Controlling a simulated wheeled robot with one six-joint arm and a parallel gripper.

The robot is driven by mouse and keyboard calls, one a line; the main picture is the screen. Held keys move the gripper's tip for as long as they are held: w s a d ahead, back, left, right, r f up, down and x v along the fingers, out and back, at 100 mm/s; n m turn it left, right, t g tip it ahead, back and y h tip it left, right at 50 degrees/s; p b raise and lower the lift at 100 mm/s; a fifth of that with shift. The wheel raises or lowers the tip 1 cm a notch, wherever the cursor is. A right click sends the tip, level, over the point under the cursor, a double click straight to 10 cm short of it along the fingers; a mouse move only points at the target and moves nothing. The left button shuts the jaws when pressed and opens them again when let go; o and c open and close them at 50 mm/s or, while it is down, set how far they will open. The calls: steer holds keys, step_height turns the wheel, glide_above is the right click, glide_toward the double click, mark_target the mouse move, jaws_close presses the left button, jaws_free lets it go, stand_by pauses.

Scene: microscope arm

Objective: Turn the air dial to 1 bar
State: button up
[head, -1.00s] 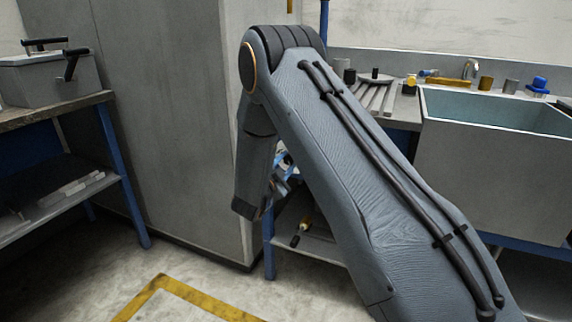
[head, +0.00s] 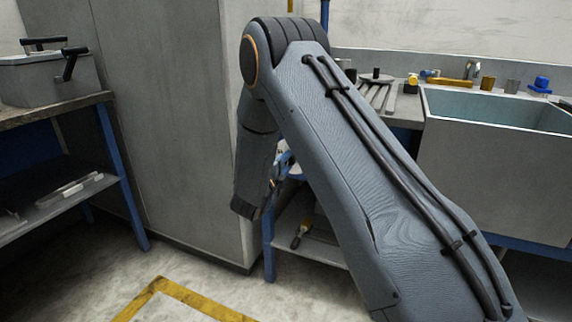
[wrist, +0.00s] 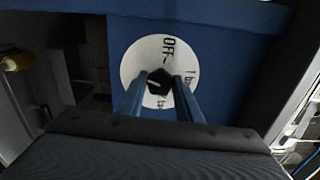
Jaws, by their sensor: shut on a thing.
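The air dial's white round plate (wrist: 133,66) sits on a blue panel in the wrist view. It bears the word OFF at the top, and more lettering at the right and bottom is partly covered by my fingers. A small black knob (wrist: 160,89) is at its centre. My gripper (wrist: 163,80) is shut on the knob, with one finger on each side. A small pale mark shows near the knob's left side, but the pointer's exact setting is hard to read. In the head view my arm hides most of the dial and the gripper.
A tall grey cabinet (head: 165,110) stands left of my arm. A grey sink (head: 500,165) stands at right, beside a worktop with small items. A bench with a grey box (head: 48,78) is at left. The floor with yellow marking (head: 165,288) is clear.

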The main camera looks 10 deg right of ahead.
stand_by(0.4)
steer(key=o, duration=1)
steer(key=shift+o, duration=0.2)
steer(key=v, duration=0.7)
steer(key=shift+s+a, duration=0.25)
